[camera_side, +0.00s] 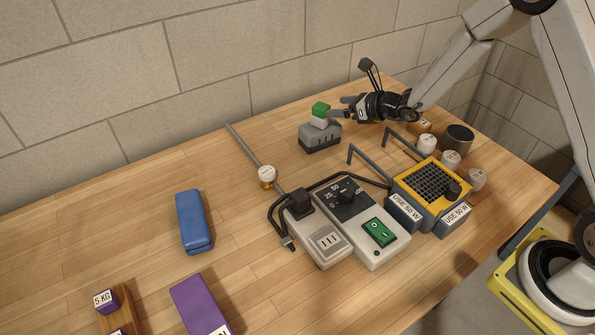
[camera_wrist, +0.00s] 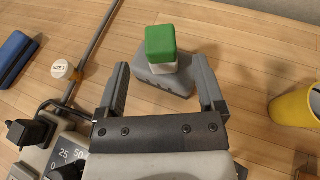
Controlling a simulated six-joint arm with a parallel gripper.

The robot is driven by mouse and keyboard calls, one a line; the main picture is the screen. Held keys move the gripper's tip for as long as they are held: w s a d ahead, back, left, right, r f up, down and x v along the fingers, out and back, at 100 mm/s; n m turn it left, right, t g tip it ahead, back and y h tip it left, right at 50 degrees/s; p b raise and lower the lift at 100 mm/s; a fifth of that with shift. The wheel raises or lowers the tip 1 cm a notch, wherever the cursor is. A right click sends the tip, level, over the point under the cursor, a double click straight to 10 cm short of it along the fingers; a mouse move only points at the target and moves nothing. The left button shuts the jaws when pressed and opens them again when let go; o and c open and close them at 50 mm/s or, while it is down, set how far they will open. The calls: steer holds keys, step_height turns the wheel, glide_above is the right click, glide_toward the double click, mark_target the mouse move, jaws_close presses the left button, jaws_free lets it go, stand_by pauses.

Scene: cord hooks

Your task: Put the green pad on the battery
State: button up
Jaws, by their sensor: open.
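The green pad (camera_side: 320,107) is a small block with a green top and a white lower part. It sits upright on a grey block with dark slots (camera_side: 320,139). The wrist view also shows the pad (camera_wrist: 160,43) and the grey block (camera_wrist: 166,82). No label marks anything as the battery, so I cannot tell whether the grey block is it. My gripper (camera_side: 338,106) is open and empty, just right of the pad in the side view. In the wrist view my fingertips (camera_wrist: 165,72) stand apart, with the pad ahead between their lines.
A grey control box (camera_side: 387,250) with a dial and green switch, and a yellow grilled unit (camera_side: 408,182), stand in front. A thin rod (camera_side: 245,146) with a white tag lies left. A blue block (camera_side: 193,221) and purple blocks are farther left. White knobs and a dark cup (camera_side: 460,138) are right.

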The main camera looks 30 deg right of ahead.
steer(key=shift+v, duration=2.95)
steer(key=shift+a, duration=0.1)
steer(key=s+a+f+n+g, duration=0.1)
steer(key=s+a+n+g, duration=0.35)
steer(key=s+n, duration=0.4)
steer(key=s+a+n+g, duration=0.3)
steer(key=s+n+g, duration=0.3)
steer(key=s+n, duration=0.25)
steer(key=s+d+r+n+h, duration=0.1)
steer(key=s+d+n+h, duration=0.3)
steer(key=n, duration=1)
steer(key=shift+s+d+r+h, duration=0.15)
steer(key=shift+s+r+h, duration=0.1)
steer(key=shift+s+h, duration=0.5)
